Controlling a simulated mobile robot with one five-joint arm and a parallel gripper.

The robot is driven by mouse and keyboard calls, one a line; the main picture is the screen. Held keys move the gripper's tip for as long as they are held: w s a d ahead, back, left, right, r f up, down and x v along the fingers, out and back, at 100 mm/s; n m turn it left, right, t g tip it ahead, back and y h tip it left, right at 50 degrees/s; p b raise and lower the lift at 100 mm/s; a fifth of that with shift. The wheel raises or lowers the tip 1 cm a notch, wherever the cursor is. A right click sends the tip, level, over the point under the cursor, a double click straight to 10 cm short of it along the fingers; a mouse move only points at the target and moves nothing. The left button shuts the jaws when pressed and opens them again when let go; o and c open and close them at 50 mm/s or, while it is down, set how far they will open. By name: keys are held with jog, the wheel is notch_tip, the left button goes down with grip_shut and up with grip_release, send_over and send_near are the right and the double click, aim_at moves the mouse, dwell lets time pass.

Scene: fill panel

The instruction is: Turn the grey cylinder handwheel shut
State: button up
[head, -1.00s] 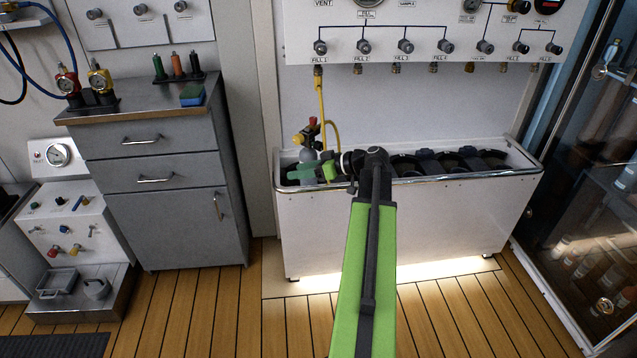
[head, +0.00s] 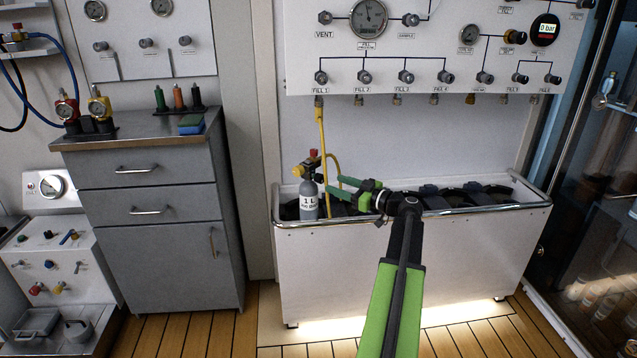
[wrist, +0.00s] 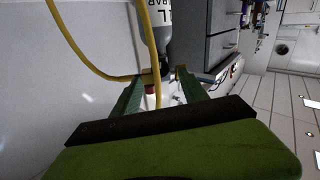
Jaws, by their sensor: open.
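The grey cylinder (head: 308,207), marked "1 L", stands upright at the left end of the white trough. I cannot tell for sure which knob is the handwheel. My gripper (head: 334,186) is open and empty, its green fingers pointing left, just right of the cylinder and below the valve in the picture. In the wrist view, the cylinder (wrist: 181,35) appears upside down beyond my gripper (wrist: 157,84), with the red knob (wrist: 150,89) between the fingers.
A yellow hose (head: 322,135) runs from the fill panel (head: 440,60) down beside the cylinder and close to my fingers. The white trough (head: 400,260) has a metal front rail, with dark holders to the right. A grey cabinet (head: 155,210) stands left and a glass door right.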

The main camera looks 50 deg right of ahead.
aim_at(322, 179)
jog(key=w, duration=0.4)
jog(key=w+a, duration=0.1)
jog(key=w, duration=0.2)
